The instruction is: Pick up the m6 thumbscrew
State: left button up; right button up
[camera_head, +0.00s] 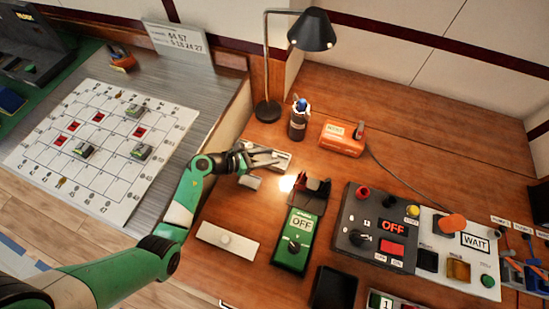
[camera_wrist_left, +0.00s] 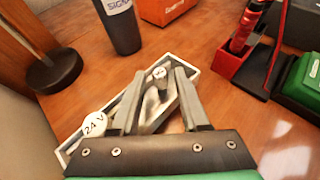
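A small pale tray (camera_head: 287,161) lies on the wooden desk near the lamp. It also shows in the left wrist view, where its white rim (camera_wrist_left: 190,64) surrounds small metal parts. One grey metal part with a round, marked head (camera_wrist_left: 159,73) lies between my fingers and may be the m6 thumbscrew; its marking is too small to read. A round white piece marked 24 V (camera_wrist_left: 95,125) is at the tray's near left end. My left gripper (camera_head: 270,157) is open over the tray, its fingers (camera_wrist_left: 160,82) on either side of the metal part. Contact cannot be told.
The lamp (camera_head: 267,112), a dark bottle (camera_head: 298,122) and an orange box (camera_head: 342,138) stand behind the tray. A red holder (camera_head: 314,190) and a green OFF box (camera_head: 292,240) are to its right. A white plate with a knob (camera_head: 228,241) lies in front.

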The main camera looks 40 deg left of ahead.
pick_arm(q)
grip_shut()
jog(key=shift+r, duration=0.1)
